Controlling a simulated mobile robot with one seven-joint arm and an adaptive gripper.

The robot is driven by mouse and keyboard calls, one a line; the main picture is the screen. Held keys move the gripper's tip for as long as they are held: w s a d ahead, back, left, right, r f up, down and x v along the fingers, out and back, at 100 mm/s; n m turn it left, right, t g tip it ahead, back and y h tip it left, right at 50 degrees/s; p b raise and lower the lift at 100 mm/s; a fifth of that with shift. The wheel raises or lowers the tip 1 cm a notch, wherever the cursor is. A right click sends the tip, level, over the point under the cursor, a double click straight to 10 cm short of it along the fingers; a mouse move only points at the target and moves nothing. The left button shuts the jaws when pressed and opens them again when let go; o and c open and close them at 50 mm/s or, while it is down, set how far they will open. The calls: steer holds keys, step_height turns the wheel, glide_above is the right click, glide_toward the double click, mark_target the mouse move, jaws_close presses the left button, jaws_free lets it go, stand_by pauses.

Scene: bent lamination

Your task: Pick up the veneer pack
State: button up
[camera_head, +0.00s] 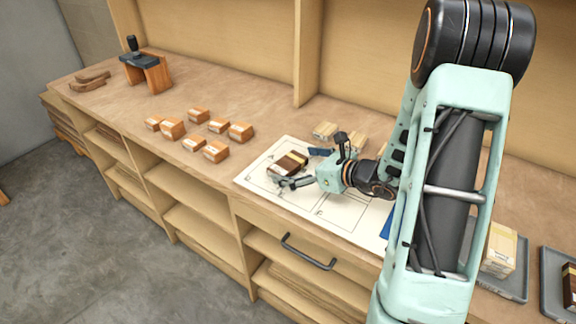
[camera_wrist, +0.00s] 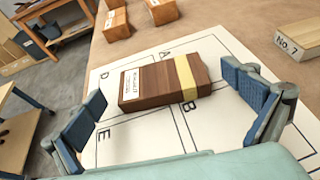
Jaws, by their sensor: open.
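The veneer pack (camera_head: 288,163) is a dark brown block with a pale yellow band and a white label. It lies on a white sheet (camera_head: 338,212) marked with lettered boxes. In the wrist view the veneer pack (camera_wrist: 160,84) lies across the middle, label on its left part and band on its right. My gripper (camera_head: 300,168) is open, its blue-padded fingers apart on either side of the pack. In the wrist view my gripper (camera_wrist: 172,108) shows one finger at the left and one at the right, with gaps between them and the pack.
Several small orange-brown blocks (camera_head: 215,150) stand left of the sheet. Pale blocks (camera_head: 325,130) stand behind it, one labelled No. 7 (camera_wrist: 297,45). Grey trays (camera_head: 515,281) sit at the right. A wooden stand (camera_head: 155,75) is at the far left. The bench front has a handle (camera_head: 308,254).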

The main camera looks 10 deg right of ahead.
mark_target(288, 163)
steer(key=x, duration=0.2)
steer(key=shift+w+a, duration=0.15)
steer(key=shift+w, duration=0.05)
steer(key=c, duration=1.3)
steer(key=shift+o, duration=0.2)
steer(key=shift+r, duration=0.55)
step_height(288, 163, up, 2)
steer(key=shift+s+r, duration=0.1)
steer(key=shift+r, duration=0.15)
steer(key=s+r, duration=0.9)
steer(key=s, duration=0.4)
steer(key=shift+s+a+b, duration=0.4)
